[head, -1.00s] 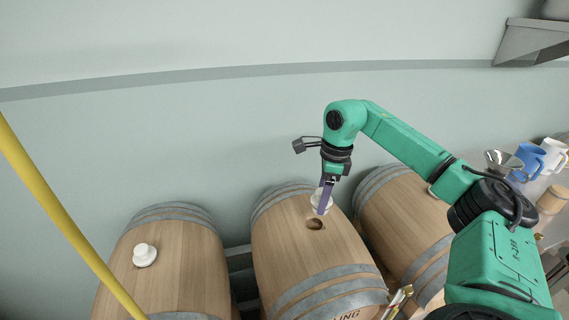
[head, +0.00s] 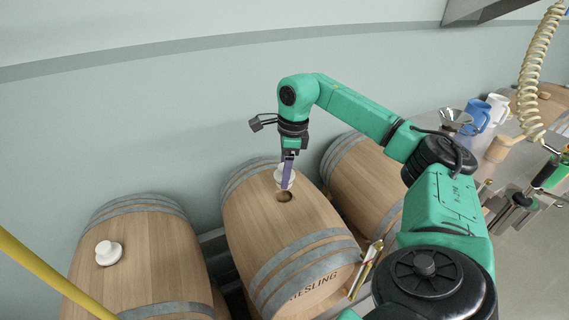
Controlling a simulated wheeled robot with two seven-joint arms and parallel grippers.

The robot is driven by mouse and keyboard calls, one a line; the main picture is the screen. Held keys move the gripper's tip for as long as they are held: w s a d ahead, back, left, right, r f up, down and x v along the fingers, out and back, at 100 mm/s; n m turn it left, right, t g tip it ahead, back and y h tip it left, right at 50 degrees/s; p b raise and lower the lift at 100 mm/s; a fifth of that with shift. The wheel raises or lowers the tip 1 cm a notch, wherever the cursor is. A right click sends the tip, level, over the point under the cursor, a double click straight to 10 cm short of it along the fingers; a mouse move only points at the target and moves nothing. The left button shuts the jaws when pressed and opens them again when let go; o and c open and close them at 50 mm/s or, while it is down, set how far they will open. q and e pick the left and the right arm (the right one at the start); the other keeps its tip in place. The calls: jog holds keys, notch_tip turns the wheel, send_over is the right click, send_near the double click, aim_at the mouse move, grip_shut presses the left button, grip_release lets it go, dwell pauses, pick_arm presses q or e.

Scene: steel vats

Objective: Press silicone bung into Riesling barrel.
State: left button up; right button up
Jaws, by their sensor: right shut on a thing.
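The Riesling barrel (head: 300,232) lies on its side in the middle of the view, with "RIESLING" partly readable on its near end. Its open bung hole (head: 284,196) shows as a dark round opening on top. My right gripper (head: 287,178) points down just above and behind the hole. It is shut on the white silicone bung (head: 280,172), which is partly hidden by a gripper finger. The bung looks close to the hole; I cannot tell the exact gap. My left gripper is not in view.
A barrel with a white bung (head: 108,252) seated on top lies at the left. Another barrel (head: 362,180) lies at the right, partly behind my arm. A yellow pole (head: 52,276) crosses the lower left. A counter at the right holds a blue jug (head: 477,114) and a funnel (head: 455,118).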

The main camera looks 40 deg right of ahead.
jog(key=shift+w+f+b, duration=0.15)
jog(key=shift+f+b, duration=0.5)
jog(key=shift+f, duration=0.7)
jog(key=shift+r, duration=0.15)
jog(key=shift+f+b, duration=0.8)
jog(key=shift+f, duration=0.7)
jog(key=shift+s+f+b, duration=0.2)
jog(key=shift+f+b, duration=0.2)
jog(key=shift+f, duration=0.3)
